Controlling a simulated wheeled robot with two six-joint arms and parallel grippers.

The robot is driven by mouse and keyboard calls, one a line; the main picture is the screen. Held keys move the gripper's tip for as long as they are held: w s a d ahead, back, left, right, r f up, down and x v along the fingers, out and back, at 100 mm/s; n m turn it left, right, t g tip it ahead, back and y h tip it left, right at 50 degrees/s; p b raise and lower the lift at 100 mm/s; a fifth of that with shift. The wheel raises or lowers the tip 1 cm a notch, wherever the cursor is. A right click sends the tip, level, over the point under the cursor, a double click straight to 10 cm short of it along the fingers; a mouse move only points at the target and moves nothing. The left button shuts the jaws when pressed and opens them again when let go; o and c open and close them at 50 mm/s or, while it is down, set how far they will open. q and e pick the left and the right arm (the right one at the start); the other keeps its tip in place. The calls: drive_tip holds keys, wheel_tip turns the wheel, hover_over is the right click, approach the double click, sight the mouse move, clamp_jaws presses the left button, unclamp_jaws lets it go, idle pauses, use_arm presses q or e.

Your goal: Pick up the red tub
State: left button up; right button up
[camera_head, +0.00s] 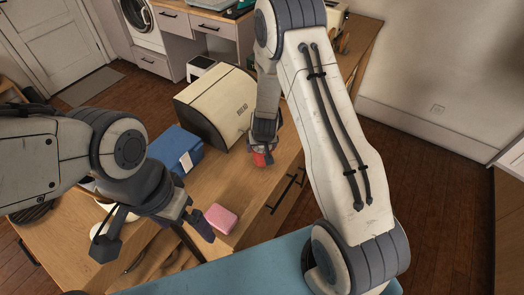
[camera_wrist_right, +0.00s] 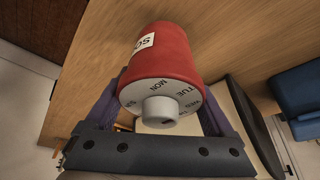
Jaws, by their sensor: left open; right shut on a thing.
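The red tub (camera_wrist_right: 172,55) fills the middle of the right wrist view, with a grey-white face printed with weekday letters and a pale knob towards the camera. My right gripper (camera_head: 264,146) is shut on it, a finger on each side. In the head view only a small part of the red tub (camera_head: 261,159) shows below the fingers. I cannot tell whether it touches the table. My left gripper (camera_head: 153,240) is open and empty at the lower left, over the table's near part.
A cream bread bin (camera_head: 218,105) stands just left of the right gripper. A blue box (camera_head: 175,151) is left of it. A pink block (camera_head: 221,219) lies near the table's front edge, close to my left gripper. Bare wooden tabletop (camera_head: 245,185) lies between.

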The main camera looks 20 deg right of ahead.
sight(262, 153)
wheel_tip(262, 153, up, 3)
drive_tip(key=shift+w+f, duration=0.1)
drive_tip(key=shift+f, duration=0.05)
drive_tip(key=shift+s+d+b, duration=0.25)
drive_tip(key=shift+s+b, duration=0.1)
drive_tip(key=shift+s, duration=0.15)
drive_tip(key=shift+s+d+b, duration=0.2)
drive_tip(key=shift+s+b, duration=0.15)
drive_tip(key=shift+s, duration=0.1)
drive_tip(key=s+d+r+b, duration=0.35)
drive_tip(key=s+r, duration=0.25)
drive_tip(key=s, duration=0.2)
drive_tip(key=a+f+n, duration=0.1)
drive_tip(key=a+f, duration=0.1)
drive_tip(key=w+a+f+b, duration=0.1)
drive_tip(key=a+f, duration=0.1)
drive_tip(key=a+f+n+y+b, duration=0.1)
drive_tip(key=a+f, duration=0.1)
drive_tip(key=shift+w+a+f+n, duration=0.15)
drive_tip(key=shift+w+f+n, duration=0.15)
drive_tip(key=shift+w+f, duration=0.1)
drive_tip(key=shift+a, duration=0.15)
